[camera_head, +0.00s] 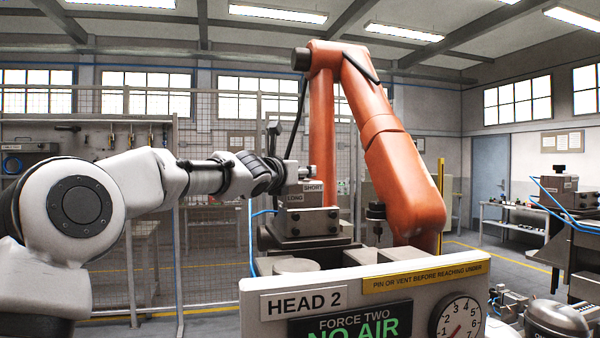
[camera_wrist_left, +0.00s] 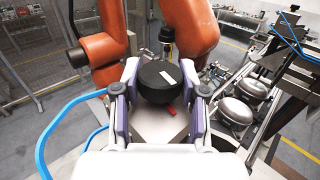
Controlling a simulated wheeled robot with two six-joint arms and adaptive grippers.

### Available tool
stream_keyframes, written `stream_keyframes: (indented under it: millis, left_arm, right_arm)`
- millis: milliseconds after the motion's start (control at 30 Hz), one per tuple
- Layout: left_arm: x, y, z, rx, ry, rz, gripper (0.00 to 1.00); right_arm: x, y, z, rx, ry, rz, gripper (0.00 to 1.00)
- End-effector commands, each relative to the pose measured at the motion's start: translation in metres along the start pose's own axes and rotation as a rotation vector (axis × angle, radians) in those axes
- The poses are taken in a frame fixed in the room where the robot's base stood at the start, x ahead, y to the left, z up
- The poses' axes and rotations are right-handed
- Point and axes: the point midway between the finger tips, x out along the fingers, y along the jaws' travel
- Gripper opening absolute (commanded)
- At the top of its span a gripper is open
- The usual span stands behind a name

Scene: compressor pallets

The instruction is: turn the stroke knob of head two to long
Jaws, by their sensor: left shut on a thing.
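The stroke knob (camera_wrist_left: 158,90) is a round black knob with a white stripe across its top, in the middle of the left wrist view. My left gripper (camera_wrist_left: 160,76) is shut on it, with a pad on each side. A small red mark (camera_wrist_left: 171,109) shows beside the knob. In the head view my left gripper (camera_head: 280,172) reaches from the left to the top of head two (camera_head: 305,222). The plates there read SHORT (camera_head: 313,187) and LONG (camera_head: 295,198). Which plate the stripe points to cannot be told. My right gripper is out of view.
A white panel (camera_head: 252,312) in front reads HEAD 2 and NO AIR, with a round gauge (camera_head: 458,318) and a yellow warning strip (camera_head: 425,277). A large orange robot arm (camera_head: 385,140) stands close behind the head. Blue hoses (camera_wrist_left: 62,118) run beside my gripper.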

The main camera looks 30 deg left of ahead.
Motion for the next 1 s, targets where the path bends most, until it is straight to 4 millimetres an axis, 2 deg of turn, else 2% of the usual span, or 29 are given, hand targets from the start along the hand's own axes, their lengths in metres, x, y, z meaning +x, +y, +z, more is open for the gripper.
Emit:
stream_keyframes:
  millis: [933, 967, 1000]
  left_arm:
    - [0.0006, -0.0001, -0.0031, 0.000, 0.006, 0.000, 0.07]
    - [0.0006, -0.0001, -0.0032, 0.000, 0.006, 0.000, 0.45]
    - [0.0006, -0.0002, -0.0033, 0.000, 0.006, 0.000, 0.60]
  right_arm:
    - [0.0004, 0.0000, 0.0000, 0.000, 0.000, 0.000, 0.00]
    - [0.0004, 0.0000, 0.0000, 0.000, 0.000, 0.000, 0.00]
    - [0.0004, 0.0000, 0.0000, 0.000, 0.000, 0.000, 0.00]
